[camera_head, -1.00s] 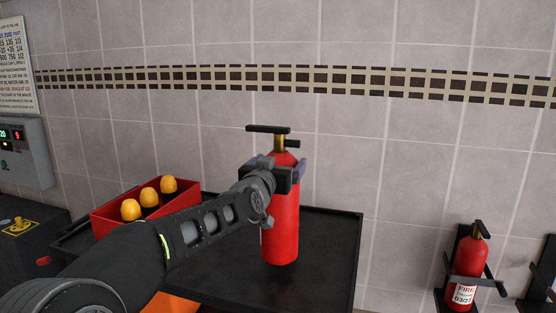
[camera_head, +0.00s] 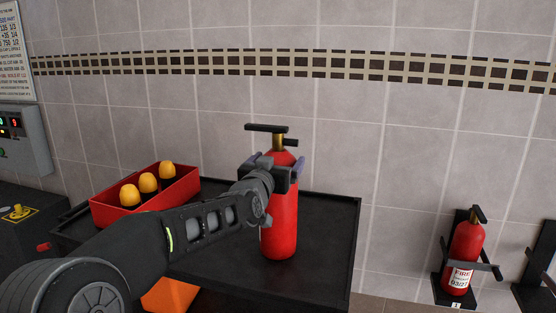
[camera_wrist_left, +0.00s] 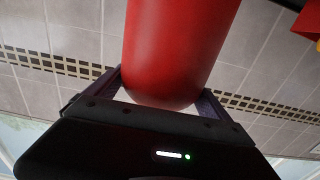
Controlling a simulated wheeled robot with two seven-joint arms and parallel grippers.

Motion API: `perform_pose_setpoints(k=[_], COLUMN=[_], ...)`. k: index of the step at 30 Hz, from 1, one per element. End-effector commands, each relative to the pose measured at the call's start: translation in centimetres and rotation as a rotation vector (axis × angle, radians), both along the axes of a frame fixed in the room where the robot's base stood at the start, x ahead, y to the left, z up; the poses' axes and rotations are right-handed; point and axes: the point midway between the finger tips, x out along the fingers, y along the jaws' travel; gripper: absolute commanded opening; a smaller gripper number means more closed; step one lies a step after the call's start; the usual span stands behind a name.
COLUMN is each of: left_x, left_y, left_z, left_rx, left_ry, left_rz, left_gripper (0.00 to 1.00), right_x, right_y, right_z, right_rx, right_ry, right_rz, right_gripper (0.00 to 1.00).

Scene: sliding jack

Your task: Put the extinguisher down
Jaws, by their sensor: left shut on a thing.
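A red extinguisher (camera_head: 281,222) with a black handle on top stands upright over the black tray-like table top (camera_head: 325,240) in the head view. My left gripper (camera_head: 279,172) is shut on its upper body, just below the neck. The extinguisher's bottom shows against the table top; I cannot tell whether it touches or hovers slightly above. In the left wrist view the red body (camera_wrist_left: 175,50) fills the space between the two fingers (camera_wrist_left: 160,92). My right gripper is not in view.
A red box (camera_head: 180,193) with yellow-topped items stands on the table's left. Another extinguisher (camera_head: 466,257) sits in a wall bracket at right, near an empty-looking bracket (camera_head: 540,275). The table's right side is clear. A tiled wall (camera_head: 400,130) stands behind.

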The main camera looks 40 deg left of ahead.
Motion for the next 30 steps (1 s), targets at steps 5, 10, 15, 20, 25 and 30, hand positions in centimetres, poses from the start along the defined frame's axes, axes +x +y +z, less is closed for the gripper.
perform_pose_setpoints(k=[5,10,15,20,25,30], left_x=[0.0,0.0,0.0,-1.0,-3.6,-6.9], left_y=[0.0,0.0,0.0,-0.4,-1.2,-2.4], left_z=[-0.1,-0.1,0.1,-0.1,-0.2,-0.2], left_rx=[0.000,0.000,0.000,0.000,0.001,0.003], left_ry=[0.000,0.000,0.000,-0.001,-0.003,-0.004], left_rz=[0.000,0.000,0.000,0.000,0.001,0.001], left_gripper=[0.96,1.00,1.00,1.00,1.00,1.00], right_x=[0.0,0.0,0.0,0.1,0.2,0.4], right_y=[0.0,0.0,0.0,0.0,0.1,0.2], right_z=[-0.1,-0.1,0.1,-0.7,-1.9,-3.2], right_rx=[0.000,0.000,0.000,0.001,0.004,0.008], right_ry=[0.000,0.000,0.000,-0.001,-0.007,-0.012], right_rz=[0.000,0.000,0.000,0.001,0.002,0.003], right_gripper=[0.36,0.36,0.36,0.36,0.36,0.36])
